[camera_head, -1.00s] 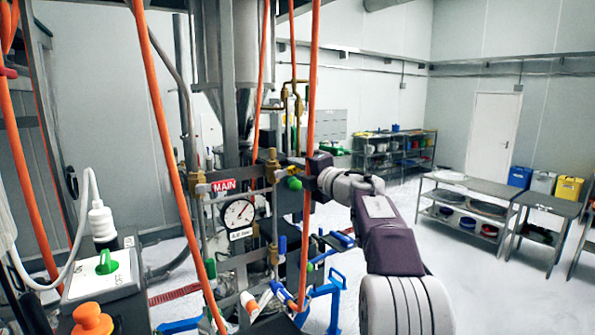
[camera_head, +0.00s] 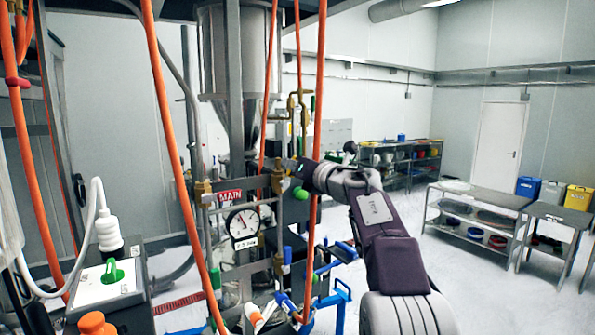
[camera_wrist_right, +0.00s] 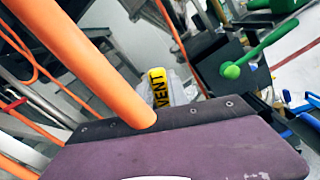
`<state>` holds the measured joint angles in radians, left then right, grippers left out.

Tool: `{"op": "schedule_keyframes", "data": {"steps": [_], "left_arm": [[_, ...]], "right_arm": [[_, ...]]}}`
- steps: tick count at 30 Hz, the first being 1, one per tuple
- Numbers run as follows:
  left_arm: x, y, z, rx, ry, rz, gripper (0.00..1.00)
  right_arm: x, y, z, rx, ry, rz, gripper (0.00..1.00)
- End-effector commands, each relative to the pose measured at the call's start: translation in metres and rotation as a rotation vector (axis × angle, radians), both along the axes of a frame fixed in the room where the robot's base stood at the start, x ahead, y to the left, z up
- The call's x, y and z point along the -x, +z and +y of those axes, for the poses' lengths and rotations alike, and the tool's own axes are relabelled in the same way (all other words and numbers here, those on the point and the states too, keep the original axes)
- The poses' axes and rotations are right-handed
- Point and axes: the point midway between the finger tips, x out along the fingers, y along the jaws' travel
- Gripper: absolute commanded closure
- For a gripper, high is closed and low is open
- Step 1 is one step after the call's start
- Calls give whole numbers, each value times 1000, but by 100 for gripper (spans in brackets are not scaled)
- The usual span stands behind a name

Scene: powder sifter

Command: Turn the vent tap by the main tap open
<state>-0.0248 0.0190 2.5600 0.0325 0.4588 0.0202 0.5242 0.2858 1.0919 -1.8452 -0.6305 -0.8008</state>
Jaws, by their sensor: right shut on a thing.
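A red MAIN sign (camera_head: 230,197) hangs on the pipework above a round white gauge (camera_head: 242,222). A yellow VENT label (camera_wrist_right: 158,88) shows in the right wrist view, just beyond the dark front edge of my right gripper. My right gripper (camera_head: 300,172) reaches in from the right at the pipework, right of the MAIN sign. It is shut on what looks like the vent tap, but its jaws hide the held part. A green lever (camera_wrist_right: 250,57) stands beyond the gripper in the right wrist view. A green knob (camera_head: 300,193) shows just below the gripper. My left gripper is out of view.
Orange hoses (camera_head: 175,150) hang in front of the pipework, one (camera_head: 317,120) crossing close by my right gripper. A control box (camera_head: 108,290) with a green switch stands at the lower left. Blue-handled pipes (camera_head: 340,300) lie below. Shelves (camera_head: 470,220) stand at the right.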

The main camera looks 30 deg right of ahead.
Motion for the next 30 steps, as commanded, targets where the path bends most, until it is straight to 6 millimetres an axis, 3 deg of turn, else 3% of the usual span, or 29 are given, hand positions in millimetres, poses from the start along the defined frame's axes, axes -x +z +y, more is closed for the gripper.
{"op": "schedule_keyframes", "data": {"steps": [15, 30], "left_arm": [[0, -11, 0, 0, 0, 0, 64], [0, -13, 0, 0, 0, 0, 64]], "right_arm": [[3, 9, 19, 360, -5, -37, 100], [3, 10, 23, 454, -6, -45, 100]]}}
